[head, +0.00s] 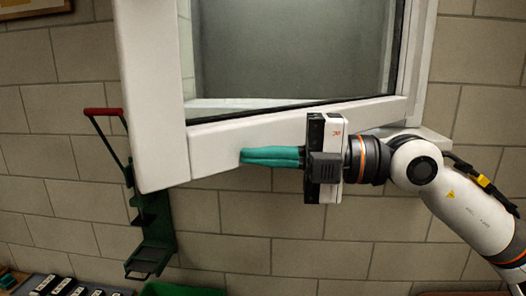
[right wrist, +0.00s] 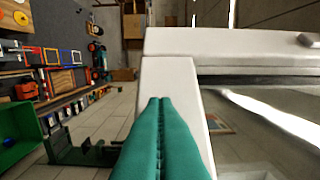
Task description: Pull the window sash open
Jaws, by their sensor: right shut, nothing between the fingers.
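The white window sash (head: 155,100) fills the upper middle of the head view, with dark glass (head: 290,50) inside its frame. Its left side looks larger and nearer, and its lower rail slants, so it stands swung out from the wall. My right gripper (head: 244,156) is shut and empty, its teal fingers pointing left across the lower edge of the rail. In the right wrist view the shut fingers (right wrist: 160,102) overlap the white sash (right wrist: 165,75). I cannot tell whether they touch it. No sash handle is clearly visible. My left gripper is not in view.
A green bracket with a red handle (head: 103,112) is on the brick wall left of the sash. Below are a green bin (head: 180,289) and a row of dark items (head: 65,287). The right wrist view shows a dark workbench (right wrist: 60,55) and open tiled floor (right wrist: 115,105).

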